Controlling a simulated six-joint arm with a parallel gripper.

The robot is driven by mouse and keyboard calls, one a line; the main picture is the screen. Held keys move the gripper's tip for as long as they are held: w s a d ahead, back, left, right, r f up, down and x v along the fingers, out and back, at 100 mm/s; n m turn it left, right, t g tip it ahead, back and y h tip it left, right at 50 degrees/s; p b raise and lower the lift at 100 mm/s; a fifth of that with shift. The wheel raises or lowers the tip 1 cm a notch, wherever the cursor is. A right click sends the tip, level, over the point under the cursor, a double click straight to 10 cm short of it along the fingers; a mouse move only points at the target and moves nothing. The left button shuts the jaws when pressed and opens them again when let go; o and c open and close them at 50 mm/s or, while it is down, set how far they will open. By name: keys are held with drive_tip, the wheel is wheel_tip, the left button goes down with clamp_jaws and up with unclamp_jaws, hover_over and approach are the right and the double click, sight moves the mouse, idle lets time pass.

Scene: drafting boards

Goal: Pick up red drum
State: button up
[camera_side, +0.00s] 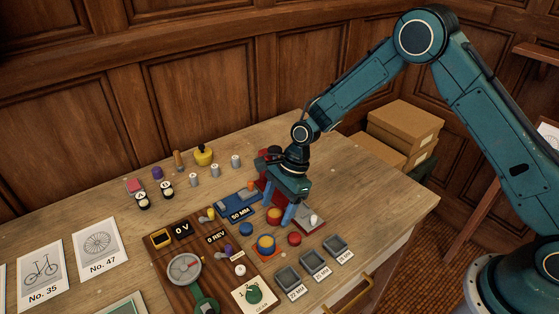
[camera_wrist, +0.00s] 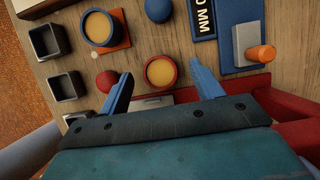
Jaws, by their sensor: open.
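The red drum (camera_wrist: 160,73), a short red cylinder with a tan top, lies between the fingertips of my gripper (camera_wrist: 161,69) in the wrist view. Clear gaps show between the drum and both blue fingers. In the side view the red drum (camera_side: 274,216) stands on the table just beside my gripper (camera_side: 277,207), which is open and points down. I cannot tell exactly how far the fingertips are above the table. A blue drum (camera_wrist: 98,27) with a tan top stands on an orange square nearby; it also shows in the side view (camera_side: 266,246).
A red ball (camera_wrist: 106,81) lies close to one finger, and a blue ball (camera_wrist: 158,9) lies beyond the drum. A blue 50 MM fixture (camera_side: 238,205), a red fixture (camera_wrist: 290,108) and several grey trays (camera_side: 287,279) surround the spot. A wooden control board (camera_side: 180,240) stands left.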

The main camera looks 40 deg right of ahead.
drive_tip(key=shift+a+f, duration=0.15)
drive_tip(key=shift+f, duration=0.2)
drive_tip(key=c, duration=1.2)
drive_tip(key=shift+o, duration=0.2)
drive_tip(key=shift+r, duration=0.15)
wheel_tip(320, 180, up, 20)
idle(0.5)
approach(277, 213)
drive_tip(key=s+d, duration=0.2)
drive_tip(key=shift+d+f, duration=0.3)
drive_tip(key=shift+f, duration=0.1)
